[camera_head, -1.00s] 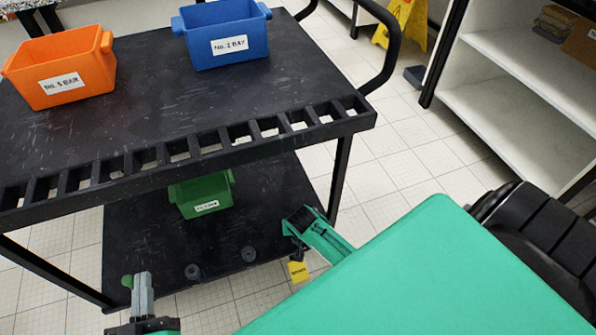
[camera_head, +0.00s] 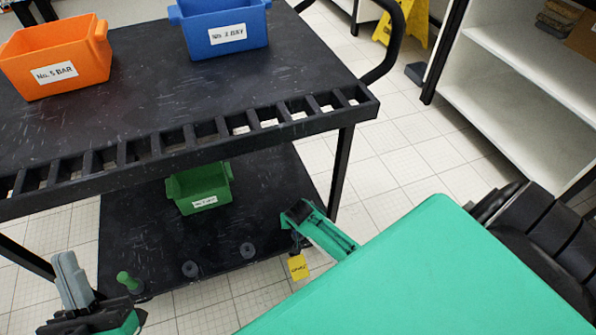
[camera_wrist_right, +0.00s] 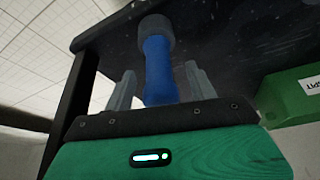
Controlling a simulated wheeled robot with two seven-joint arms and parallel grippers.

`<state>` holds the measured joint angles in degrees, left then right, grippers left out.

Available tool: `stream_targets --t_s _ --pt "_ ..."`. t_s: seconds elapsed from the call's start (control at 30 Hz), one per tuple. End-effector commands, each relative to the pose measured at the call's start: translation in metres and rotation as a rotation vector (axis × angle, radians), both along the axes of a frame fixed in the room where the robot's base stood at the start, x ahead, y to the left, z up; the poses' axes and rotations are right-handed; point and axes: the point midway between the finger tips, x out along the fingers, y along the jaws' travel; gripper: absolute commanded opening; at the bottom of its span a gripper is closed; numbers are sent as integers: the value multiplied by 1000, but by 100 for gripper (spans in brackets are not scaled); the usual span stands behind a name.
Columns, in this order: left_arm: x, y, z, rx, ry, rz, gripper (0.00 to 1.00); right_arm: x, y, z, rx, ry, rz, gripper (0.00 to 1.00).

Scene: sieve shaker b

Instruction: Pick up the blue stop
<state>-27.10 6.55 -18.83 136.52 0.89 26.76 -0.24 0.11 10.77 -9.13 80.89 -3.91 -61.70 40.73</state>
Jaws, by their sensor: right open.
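In the right wrist view, the blue stop (camera_wrist_right: 158,75) is a blue peg with a dark collar at its far end, against the dark shelf. My right gripper (camera_wrist_right: 160,88) is open, with one grey finger on each side of the stop; gaps show between them. I cannot make out the blue stop in the head view, where the green arm parts cover the shelf's right front corner. My left gripper (camera_head: 72,280) is at the lower left in the head view, beside a green stop (camera_head: 128,282); its jaw opening cannot be told.
The black cart's lower shelf (camera_head: 265,195) holds a green bin (camera_head: 200,188) and dark round sockets (camera_head: 190,269). A yellow tag (camera_head: 298,267) hangs at its front right. The upper shelf (camera_head: 190,100) overhangs, carrying an orange bin (camera_head: 55,58) and a blue bin (camera_head: 222,28).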

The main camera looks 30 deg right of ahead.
Motion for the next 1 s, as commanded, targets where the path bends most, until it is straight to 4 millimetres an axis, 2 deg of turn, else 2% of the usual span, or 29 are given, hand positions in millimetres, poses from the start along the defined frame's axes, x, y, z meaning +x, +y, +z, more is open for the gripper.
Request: stream_targets --t_s 0.2,0.4,0.47,0.9,1.0 --pt "0 0 1 0 -3 1 0 0 0 0 0 0 0 57" --pt "0 0 1 -1 -2 0 0 0 0 0 0 0 0 18" --pt "0 0 1 -1 -2 0 0 0 0 0 0 0 0 8" --pt "2 -1 0 3 18 -2 0 0 0 5 1 0 0 8" --pt "6 -6 -14 23 95 -13 0 0 0 11 1 -2 0 8"
